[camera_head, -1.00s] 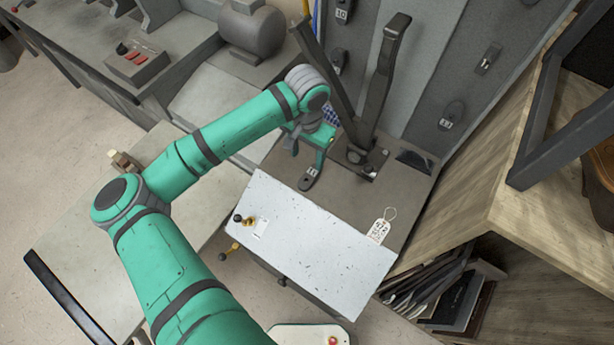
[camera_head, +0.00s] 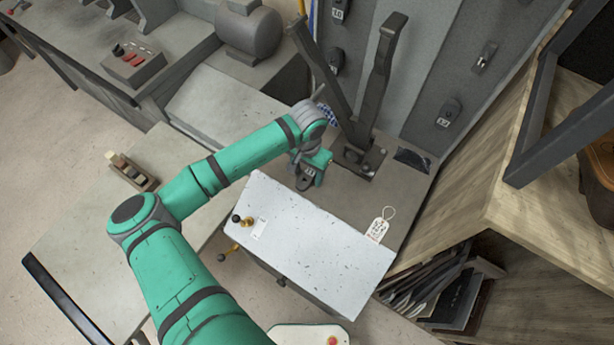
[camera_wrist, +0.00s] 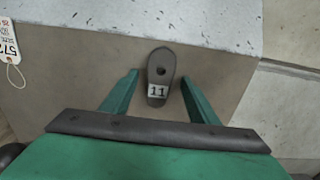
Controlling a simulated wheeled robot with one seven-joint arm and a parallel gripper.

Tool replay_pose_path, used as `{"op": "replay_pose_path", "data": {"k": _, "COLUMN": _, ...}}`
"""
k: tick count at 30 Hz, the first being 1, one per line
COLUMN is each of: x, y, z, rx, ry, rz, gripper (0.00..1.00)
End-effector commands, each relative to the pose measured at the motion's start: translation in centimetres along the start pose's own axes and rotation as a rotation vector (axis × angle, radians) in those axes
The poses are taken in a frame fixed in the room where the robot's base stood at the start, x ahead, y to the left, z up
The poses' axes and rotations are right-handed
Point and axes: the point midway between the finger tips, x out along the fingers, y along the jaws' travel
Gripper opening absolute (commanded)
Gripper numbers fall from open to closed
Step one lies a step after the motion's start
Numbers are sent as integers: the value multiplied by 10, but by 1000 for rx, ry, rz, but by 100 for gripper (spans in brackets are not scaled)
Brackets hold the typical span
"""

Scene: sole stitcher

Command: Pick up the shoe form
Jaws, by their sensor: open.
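The shoe form is a small dark sole-shaped piece with a white label "11". In the wrist view the shoe form (camera_wrist: 160,72) lies on the brown-grey bench top, its labelled end toward me. My gripper (camera_wrist: 157,78) is open, with one green finger on each side of the form. A gap shows between each finger and the form. In the head view my gripper (camera_head: 310,176) is low over the bench behind the white speckled block, and the form (camera_head: 304,183) is mostly hidden by it.
The white speckled block (camera_head: 315,235) stands just in front of the form. A dark upright lever stand (camera_head: 358,150) is close behind to the right. A paper tag (camera_head: 377,229) lies right of the block. More numbered forms hang on the grey wall panel (camera_head: 425,60).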

Motion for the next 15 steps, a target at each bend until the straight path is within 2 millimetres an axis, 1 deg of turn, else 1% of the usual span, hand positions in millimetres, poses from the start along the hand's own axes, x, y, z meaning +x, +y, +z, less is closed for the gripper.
{"op": "replay_pose_path", "data": {"k": 1, "x": 0, "y": 0, "z": 0, "rx": 1, "ry": 0, "rz": 0, "gripper": 55}}
{"op": "replay_pose_path", "data": {"k": 2, "x": 0, "y": 0, "z": 0, "rx": 1, "ry": 0, "rz": 0, "gripper": 50}}
{"op": "replay_pose_path", "data": {"k": 3, "x": 0, "y": 0, "z": 0, "rx": 1, "ry": 0, "rz": 0, "gripper": 40}}
{"op": "replay_pose_path", "data": {"k": 5, "x": 0, "y": 1, "z": 0, "rx": 1, "ry": 0, "rz": 0, "gripper": 26}}
{"op": "replay_pose_path", "data": {"k": 6, "x": 0, "y": 1, "z": 0, "rx": 1, "ry": 0, "rz": 0, "gripper": 16}}
{"op": "replay_pose_path", "data": {"k": 8, "x": 0, "y": 1, "z": -1, "rx": 2, "ry": 0, "rz": 0, "gripper": 2}}
{"op": "replay_pose_path", "data": {"k": 9, "x": 0, "y": 1, "z": -1, "rx": 2, "ry": 0, "rz": 0, "gripper": 0}}
{"op": "replay_pose_path", "data": {"k": 15, "x": -1, "y": 1, "z": -1, "rx": 2, "ry": 1, "rz": 0, "gripper": 0}}
